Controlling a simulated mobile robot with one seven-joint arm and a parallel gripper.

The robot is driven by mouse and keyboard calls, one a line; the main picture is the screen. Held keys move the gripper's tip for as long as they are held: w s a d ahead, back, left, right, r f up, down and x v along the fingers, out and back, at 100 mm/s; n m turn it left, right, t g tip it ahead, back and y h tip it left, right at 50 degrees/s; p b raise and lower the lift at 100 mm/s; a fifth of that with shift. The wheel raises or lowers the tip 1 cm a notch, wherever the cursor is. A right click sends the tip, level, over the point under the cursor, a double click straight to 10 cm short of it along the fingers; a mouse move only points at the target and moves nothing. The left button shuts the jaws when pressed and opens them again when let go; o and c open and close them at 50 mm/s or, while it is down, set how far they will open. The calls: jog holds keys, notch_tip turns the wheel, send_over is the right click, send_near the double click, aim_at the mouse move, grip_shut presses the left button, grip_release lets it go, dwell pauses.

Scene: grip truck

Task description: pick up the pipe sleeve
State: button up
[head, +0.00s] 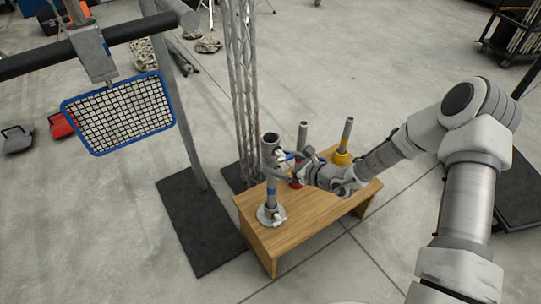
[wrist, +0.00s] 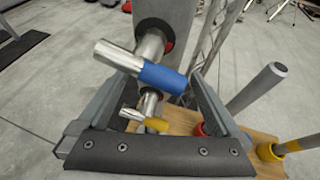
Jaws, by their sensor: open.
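On the wooden table stands an upright metal post (head: 270,205) on a round base. Its wide grey upper tube (head: 269,151) looks like the pipe sleeve; in the wrist view what seems to be the same grey tube (wrist: 168,12) is at the top, cut by the frame edge. My gripper (head: 282,166) is beside the post, at the height of the tube's lower part. In the wrist view my gripper (wrist: 166,92) is open. A silver rod with a blue band (wrist: 160,76) lies across the view between the fingers. I cannot tell whether they touch anything.
The wooden table (head: 310,215) also carries a post with a red collar (wrist: 201,129) and one with a yellow collar (head: 341,158). A lattice truss tower (head: 240,80) rises just behind. A blue-framed grid panel (head: 118,113) hangs at left. Open floor surrounds the table's front.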

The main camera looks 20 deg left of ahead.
aim_at(270, 160)
jog(key=x, duration=0.2)
jog(key=b+x, duration=0.1)
jog(key=x, duration=0.1)
jog(key=shift+s+f, duration=0.2)
jog(key=shift+w+a, duration=0.2)
jog(key=shift+a, duration=0.1)
jog(key=shift+c, duration=0.2)
jog(key=shift+r, duration=0.1)
grip_shut()
